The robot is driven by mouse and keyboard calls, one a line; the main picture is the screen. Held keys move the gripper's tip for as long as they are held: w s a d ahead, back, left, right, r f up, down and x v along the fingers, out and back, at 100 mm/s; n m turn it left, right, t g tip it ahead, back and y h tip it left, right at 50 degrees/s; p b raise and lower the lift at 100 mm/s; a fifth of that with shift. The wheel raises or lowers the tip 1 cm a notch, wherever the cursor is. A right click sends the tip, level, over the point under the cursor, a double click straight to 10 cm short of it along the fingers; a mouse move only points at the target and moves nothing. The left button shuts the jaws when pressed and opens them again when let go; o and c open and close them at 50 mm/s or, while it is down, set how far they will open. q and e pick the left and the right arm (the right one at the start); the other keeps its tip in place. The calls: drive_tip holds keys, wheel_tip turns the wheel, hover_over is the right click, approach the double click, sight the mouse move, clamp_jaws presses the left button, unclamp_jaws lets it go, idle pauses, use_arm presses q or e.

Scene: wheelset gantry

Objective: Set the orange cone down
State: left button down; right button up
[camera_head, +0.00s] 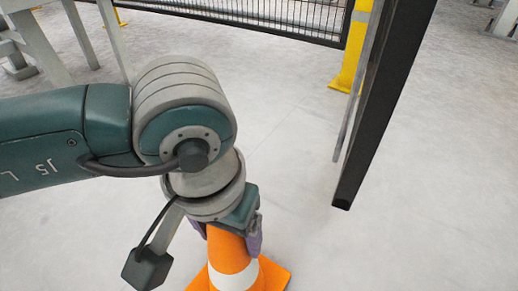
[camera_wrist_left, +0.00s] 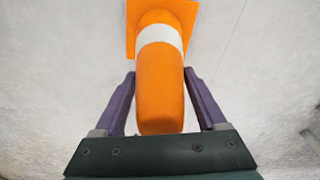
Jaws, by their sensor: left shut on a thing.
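The orange cone (camera_head: 227,246) with a white band is at the bottom middle of the head view, below my left wrist. My left gripper (camera_head: 230,230) is shut on its upper part, with a purple finger showing at the right side. In the left wrist view the cone (camera_wrist_left: 160,92) lies between the two purple fingers of the left gripper (camera_wrist_left: 160,100), its square orange base at the top of the picture. The cone looks upright. I cannot tell whether its base touches the floor. My right gripper is not in view.
A dark upright panel or post (camera_head: 385,105) stands right of the cone. A yellow post (camera_head: 352,50) and a black mesh fence (camera_head: 270,18) are behind. Grey legs of a structure (camera_head: 95,35) stand at the upper left. The pale floor (camera_head: 430,200) at right is clear.

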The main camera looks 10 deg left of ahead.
use_arm(q)
drive_tip(key=shift+f+b, duration=0.8)
drive_tip(key=shift+f, duration=0.8)
unclamp_jaws()
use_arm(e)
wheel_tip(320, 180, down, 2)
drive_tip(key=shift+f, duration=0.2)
use_arm(q)
drive_tip(key=shift+r, duration=0.1)
drive_tip(key=r+p, duration=0.3)
drive_tip(key=r, duration=0.1)
drive_tip(key=s+r+p, duration=0.1)
drive_tip(key=r+p, duration=0.5)
drive_tip(key=r, duration=0.1)
drive_tip(key=shift+s+a+r, duration=0.1)
drive_tip(key=shift+s+r, duration=0.05)
drive_tip(key=shift+r, duration=0.15)
drive_tip(key=shift+s+r, duration=0.1)
drive_tip(key=shift+r, duration=0.15)
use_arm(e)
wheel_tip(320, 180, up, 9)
